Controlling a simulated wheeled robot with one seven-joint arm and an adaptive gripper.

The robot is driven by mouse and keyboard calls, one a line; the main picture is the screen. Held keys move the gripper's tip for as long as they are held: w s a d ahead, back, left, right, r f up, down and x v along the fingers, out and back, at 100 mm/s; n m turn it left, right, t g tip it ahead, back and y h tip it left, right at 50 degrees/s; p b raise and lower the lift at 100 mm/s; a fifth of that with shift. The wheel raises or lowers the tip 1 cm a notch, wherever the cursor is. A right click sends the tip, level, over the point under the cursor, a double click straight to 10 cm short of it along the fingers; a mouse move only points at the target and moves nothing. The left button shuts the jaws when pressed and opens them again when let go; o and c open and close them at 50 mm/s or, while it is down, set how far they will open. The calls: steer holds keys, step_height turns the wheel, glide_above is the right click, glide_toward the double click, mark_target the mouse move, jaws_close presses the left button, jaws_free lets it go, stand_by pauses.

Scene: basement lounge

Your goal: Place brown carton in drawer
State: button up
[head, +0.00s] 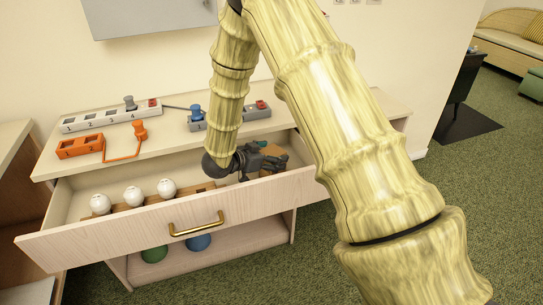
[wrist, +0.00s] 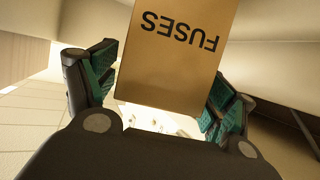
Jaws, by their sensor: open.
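The brown carton, marked FUSES, stands out in the wrist view (wrist: 178,50) between my two fingers. In the head view only a small part of the carton (head: 273,149) shows behind my gripper. My gripper (head: 271,161) is open, low at the right end of the pulled-out drawer (head: 100,239). In the wrist view the green-padded fingers flank the carton, with a visible gap at least on the left. The carton appears to be inside the drawer; its underside is hidden.
White bulbs (head: 133,196) stand in a wooden strip in the drawer's left part. Power strips (head: 110,115) and an orange plug with cord (head: 140,131) lie on the cabinet top. Green (head: 154,254) and blue (head: 198,242) round things sit on the shelf below.

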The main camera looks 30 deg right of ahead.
steer(key=v, duration=0.7)
steer(key=shift+a+r, duration=0.15)
steer(key=shift+a, duration=0.05)
stand_by(1.2)
